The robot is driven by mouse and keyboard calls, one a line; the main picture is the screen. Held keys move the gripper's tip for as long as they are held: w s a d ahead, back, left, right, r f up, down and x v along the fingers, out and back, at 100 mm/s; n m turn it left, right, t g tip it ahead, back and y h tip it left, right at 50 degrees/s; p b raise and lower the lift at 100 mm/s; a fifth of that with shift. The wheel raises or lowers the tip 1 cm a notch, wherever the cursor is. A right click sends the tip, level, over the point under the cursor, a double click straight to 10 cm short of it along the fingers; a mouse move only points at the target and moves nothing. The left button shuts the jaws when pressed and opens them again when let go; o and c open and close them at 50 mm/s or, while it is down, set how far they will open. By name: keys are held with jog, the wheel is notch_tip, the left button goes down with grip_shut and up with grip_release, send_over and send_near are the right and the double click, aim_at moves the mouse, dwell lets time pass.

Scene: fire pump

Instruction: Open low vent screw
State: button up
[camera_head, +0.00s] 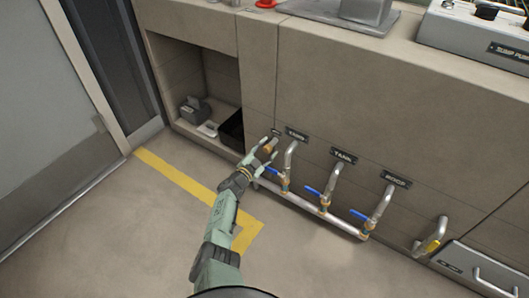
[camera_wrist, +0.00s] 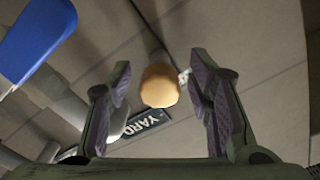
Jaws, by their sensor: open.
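A small round brass-coloured knob (camera_wrist: 160,85), which appears to be the low vent screw, sticks out of the beige wall panel on a short stem. In the head view the knob (camera_head: 268,147) sits at the left of the pipe row, below a small dark label (camera_head: 276,132), partly hidden by my gripper. My gripper (camera_head: 265,154) is open, close to the panel. In the wrist view my gripper (camera_wrist: 164,90) has one finger on each side of the knob, with visible gaps. I cannot tell how deep the knob lies between the fingers.
Right of the knob are silver pipes with blue-handled valves (camera_head: 313,191) and dark labels, one reading YARD (camera_wrist: 147,123). A blue handle (camera_wrist: 35,38) is close at the wrist view's left. A low horizontal pipe (camera_head: 335,220) joins them. An open recess (camera_head: 205,85) lies left.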

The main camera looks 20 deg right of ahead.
jog(key=v, duration=0.7)
jog(key=shift+s+a, duration=0.1)
jog(key=shift+a, duration=0.05)
dwell(0.4)
